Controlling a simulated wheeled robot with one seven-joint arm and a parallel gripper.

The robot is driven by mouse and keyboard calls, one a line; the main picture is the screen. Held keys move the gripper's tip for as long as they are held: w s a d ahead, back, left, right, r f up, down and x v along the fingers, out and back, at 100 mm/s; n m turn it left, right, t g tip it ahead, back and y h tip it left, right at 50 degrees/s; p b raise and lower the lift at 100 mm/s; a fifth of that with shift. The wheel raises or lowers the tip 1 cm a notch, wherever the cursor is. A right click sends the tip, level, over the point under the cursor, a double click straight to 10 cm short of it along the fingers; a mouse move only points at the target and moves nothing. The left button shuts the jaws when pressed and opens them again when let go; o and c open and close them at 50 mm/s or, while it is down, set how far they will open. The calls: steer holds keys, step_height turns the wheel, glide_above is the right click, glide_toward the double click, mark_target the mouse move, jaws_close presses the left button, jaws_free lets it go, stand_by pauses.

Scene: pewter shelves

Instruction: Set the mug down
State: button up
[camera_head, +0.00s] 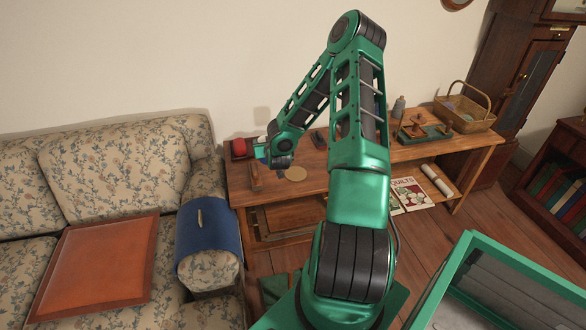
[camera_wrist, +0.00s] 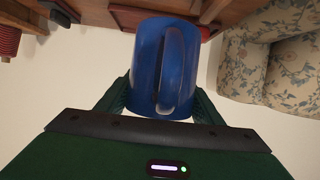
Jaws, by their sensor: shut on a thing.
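A blue mug (camera_wrist: 150,70) is held between the fingers of my gripper (camera_wrist: 162,98) in the wrist view, its handle facing the camera. The wrist picture appears upside down, with furniture along its top. In the head view my gripper (camera_head: 271,158) is above the left end of the wooden desk (camera_head: 310,185). I cannot tell the gap between mug and desk. A round tan disc (camera_head: 296,174) lies on the desktop, right of my gripper.
A red round thing (camera_head: 239,147) and a small wooden piece (camera_head: 254,181) are close by on the desk. A wooden tray (camera_head: 425,131), a grey bottle (camera_head: 399,106) and a wicker basket (camera_head: 466,120) stand further right. A floral sofa (camera_head: 115,165) adjoins the desk's left.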

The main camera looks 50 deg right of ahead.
steer(key=shift+s+d+f, duration=0.8)
steer(key=shift+d+f, duration=1)
steer(key=shift+s+d+f, duration=0.85)
steer(key=shift+d+f, duration=0.9)
steer(key=shift+s+d+f, duration=0.8)
steer(key=shift+d+f, duration=1)
steer(key=o, duration=1.3)
